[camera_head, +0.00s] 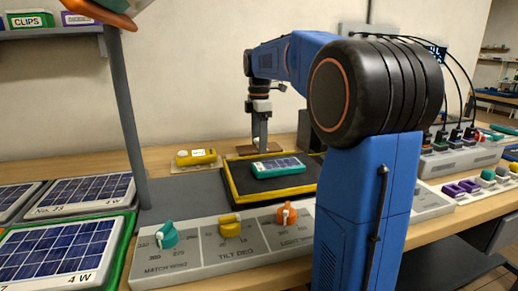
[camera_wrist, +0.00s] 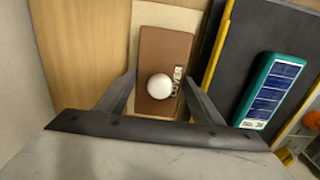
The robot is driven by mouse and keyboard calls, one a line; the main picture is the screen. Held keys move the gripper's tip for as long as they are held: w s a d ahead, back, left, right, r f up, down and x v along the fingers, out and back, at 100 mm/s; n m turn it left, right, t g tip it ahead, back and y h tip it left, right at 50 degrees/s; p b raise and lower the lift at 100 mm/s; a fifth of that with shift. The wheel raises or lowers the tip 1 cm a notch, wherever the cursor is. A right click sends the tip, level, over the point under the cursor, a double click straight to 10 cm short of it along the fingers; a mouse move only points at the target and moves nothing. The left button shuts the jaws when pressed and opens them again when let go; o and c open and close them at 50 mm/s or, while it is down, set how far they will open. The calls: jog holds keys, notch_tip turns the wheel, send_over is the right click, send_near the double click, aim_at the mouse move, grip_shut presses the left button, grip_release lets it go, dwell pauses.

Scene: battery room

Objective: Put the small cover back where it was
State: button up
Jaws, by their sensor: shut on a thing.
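The small cover (camera_wrist: 165,50) is a brown rectangular plate with a round white knob (camera_wrist: 159,87) and the word COVER on it. In the wrist view it lies over a cream pad (camera_wrist: 145,15). In the head view the cover (camera_head: 270,149) shows as a thin brown strip under my gripper (camera_head: 261,143), behind the tray. My gripper's fingers come in on either side of the cover near the knob and are shut on it. I cannot tell whether the cover touches the pad.
A black tray with a yellow rim (camera_head: 232,192) holds a teal solar device (camera_head: 278,167). A yellow device (camera_head: 196,157) lies to its left. A grey knob panel (camera_head: 200,255) runs along the front, and solar panels (camera_head: 60,250) lie at left. A grey post (camera_head: 125,110) stands left.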

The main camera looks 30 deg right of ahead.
jog(key=shift+f, duration=1.25)
jog(key=o, duration=0.8)
jog(key=shift+f, duration=0.15)
notch_tip(320, 180, up, 8)
jog(key=shift+f, duration=0.2)
jog(key=shift+r, duration=0.15)
